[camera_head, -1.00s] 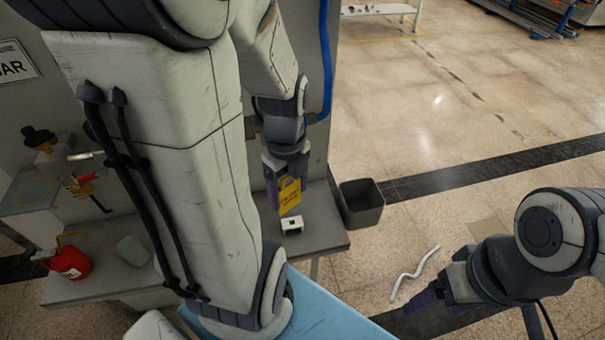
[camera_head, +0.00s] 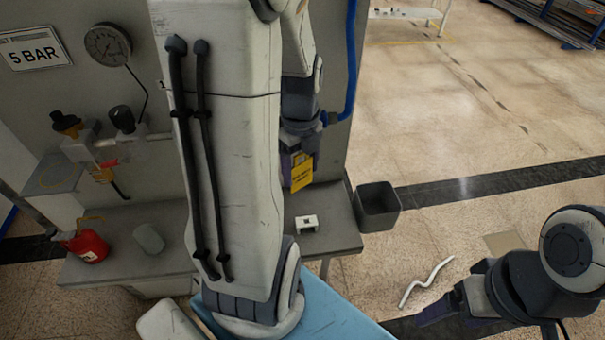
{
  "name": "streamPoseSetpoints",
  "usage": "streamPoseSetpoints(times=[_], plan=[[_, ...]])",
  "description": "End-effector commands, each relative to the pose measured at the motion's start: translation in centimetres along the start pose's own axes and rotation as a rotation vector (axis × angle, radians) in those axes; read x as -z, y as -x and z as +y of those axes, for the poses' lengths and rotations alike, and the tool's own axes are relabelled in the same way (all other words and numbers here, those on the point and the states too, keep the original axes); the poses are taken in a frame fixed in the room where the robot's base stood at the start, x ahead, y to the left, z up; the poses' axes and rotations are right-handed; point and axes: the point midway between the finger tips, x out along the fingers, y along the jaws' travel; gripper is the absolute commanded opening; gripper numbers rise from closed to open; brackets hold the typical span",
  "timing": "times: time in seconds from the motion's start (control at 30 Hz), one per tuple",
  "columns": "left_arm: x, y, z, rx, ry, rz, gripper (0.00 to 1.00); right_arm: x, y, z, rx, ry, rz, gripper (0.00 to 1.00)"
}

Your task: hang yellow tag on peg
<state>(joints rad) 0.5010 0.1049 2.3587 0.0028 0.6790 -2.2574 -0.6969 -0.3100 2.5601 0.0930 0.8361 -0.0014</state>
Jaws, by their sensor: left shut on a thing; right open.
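The yellow tag (camera_head: 301,174) hangs upright in my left gripper (camera_head: 297,157), which is shut on it. My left gripper is in front of the grey panel, above the grey bench, with the tag higher than a small white block (camera_head: 307,223). My own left arm covers the middle of the panel, and I cannot make out a peg in this view. My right gripper (camera_head: 437,314) is open and empty at the lower right, over the floor and apart from everything.
The grey bench (camera_head: 262,236) carries a red can (camera_head: 91,246) and a grey lump (camera_head: 149,238). A gauge (camera_head: 108,45), valves and a "5 BAR" sign (camera_head: 36,46) are on the panel (camera_head: 218,14). A dark bin (camera_head: 377,206) stands right of the bench. A bent white rod (camera_head: 424,282) lies on the floor.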

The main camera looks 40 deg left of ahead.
Motion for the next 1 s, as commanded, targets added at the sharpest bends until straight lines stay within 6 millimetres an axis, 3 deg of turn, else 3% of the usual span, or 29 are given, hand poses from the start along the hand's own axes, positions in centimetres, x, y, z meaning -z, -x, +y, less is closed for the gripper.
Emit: streamPoseSetpoints(times=[0.5,1.0], plan=[[-2.2,-0.8,-1.2,0.0,0.001,0.0,0.24,0.0,-0.4,0.0,0.0,-0.001,0.0,0.82],[-2.4,-1.1,-1.4,0.0,0.0,0.0,0.24,0.0,-0.3,0.0,0.0,0.0,0.0,0.82]])
